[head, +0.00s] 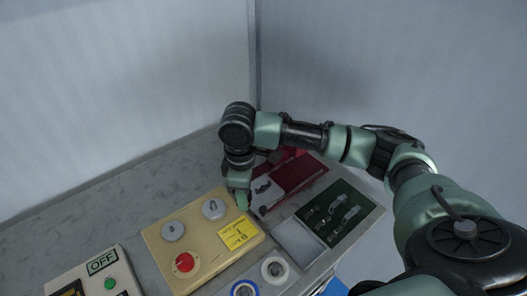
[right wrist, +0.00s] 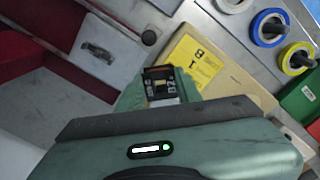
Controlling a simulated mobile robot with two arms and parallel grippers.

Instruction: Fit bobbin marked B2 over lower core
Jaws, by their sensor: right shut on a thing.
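My right gripper (head: 242,197) reaches down between the beige box and the red fixture; it fills the bottom of the right wrist view (right wrist: 160,90). It is shut on a small dark block with pale patches (right wrist: 160,82), seen between its green fingers. This looks like the bobbin; I cannot read a B2 mark on it. The red fixture (head: 298,168) has a pale grey plate (head: 263,192), also in the right wrist view (right wrist: 108,50) with a small metal part (right wrist: 97,52) on it. I cannot tell which piece is the lower core. My left gripper is not in view.
The beige box (head: 200,245) has grey knobs, a red button (head: 184,262) and a yellow label (head: 238,233). Blue (right wrist: 268,28) and yellow (right wrist: 298,58) ringed spools lie nearby. A green tray (head: 340,218) holds metal parts. An OFF panel (head: 90,275) stands at left.

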